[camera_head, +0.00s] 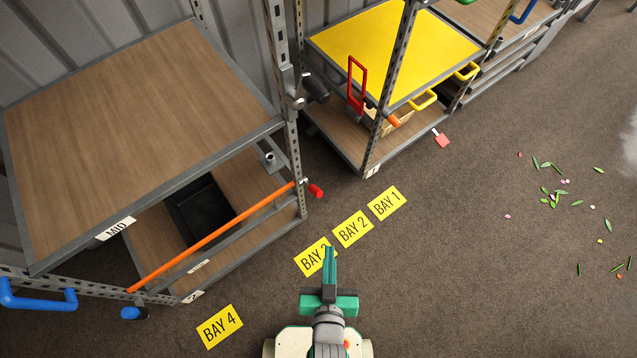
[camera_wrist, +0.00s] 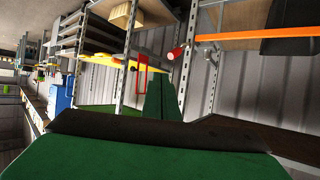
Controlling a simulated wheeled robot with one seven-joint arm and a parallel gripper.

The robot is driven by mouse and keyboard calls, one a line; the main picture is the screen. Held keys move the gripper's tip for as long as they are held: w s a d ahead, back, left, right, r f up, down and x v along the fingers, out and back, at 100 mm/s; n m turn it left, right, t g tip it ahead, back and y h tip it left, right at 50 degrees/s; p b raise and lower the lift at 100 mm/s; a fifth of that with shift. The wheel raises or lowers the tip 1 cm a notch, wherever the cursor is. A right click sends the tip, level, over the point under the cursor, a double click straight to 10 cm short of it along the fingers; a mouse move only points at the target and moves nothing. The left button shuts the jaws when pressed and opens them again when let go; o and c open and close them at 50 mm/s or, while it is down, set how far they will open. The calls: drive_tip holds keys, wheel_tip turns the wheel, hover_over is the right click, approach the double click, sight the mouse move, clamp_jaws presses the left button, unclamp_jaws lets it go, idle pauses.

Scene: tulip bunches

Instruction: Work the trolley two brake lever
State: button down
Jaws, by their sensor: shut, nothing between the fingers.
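The left trolley carries a small floor-level plate (camera_head: 193,296) that seems to read 2, and a wooden top shelf (camera_head: 140,90) marked MID. A short lever with a red grip (camera_head: 315,190) sticks out at its right corner post; the red grip also shows in the wrist view (camera_wrist: 175,53). Another lever with a blue grip (camera_head: 130,312) is at its near-left corner. I cannot tell for sure which is the brake lever. My gripper (camera_head: 329,250) is shut and empty, over the floor by the bay labels, apart from the red grip. Its green fingers (camera_wrist: 162,98) show in the wrist view.
An orange bar (camera_head: 215,235) crosses the left trolley's open side, above a black bin (camera_head: 203,212). A yellow-topped trolley (camera_head: 385,45) with a red handle (camera_head: 357,85) stands beyond. Yellow bay labels (camera_head: 220,326) lie on the floor. Petals and leaves (camera_head: 555,190) are scattered right; otherwise that floor is open.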

drive_tip(key=w+d+f+g+y, duration=0.15)
drive_tip(key=w+f, duration=0.25)
drive_tip(key=w, duration=0.4)
drive_tip(key=n+g+y, duration=0.3)
drive_tip(key=g, duration=0.1)
approach(317, 188)
drive_tip(key=w+r+n+g+y, duration=0.1)
drive_tip(key=w+r+n, duration=0.25)
drive_tip(key=r, duration=0.25)
drive_tip(key=shift+m+g, duration=0.25)
drive_tip(key=shift+m, duration=0.2)
drive_tip(key=x, duration=0.8)
drive_tip(key=shift+w+f, duration=0.25)
drive_tip(key=shift+f, duration=0.1)
drive_tip(key=f, duration=0.3)
drive_tip(key=shift+s, duration=0.4)
drive_tip(key=shift+s+f, duration=0.35)
drive_tip(key=shift+s, duration=0.05)
drive_tip(key=shift+s+d, duration=0.1)
drive_tip(key=shift+d, duration=0.1)
drive_tip(key=shift+a+f+y, duration=0.15)
drive_tip(key=shift+y, duration=0.1)
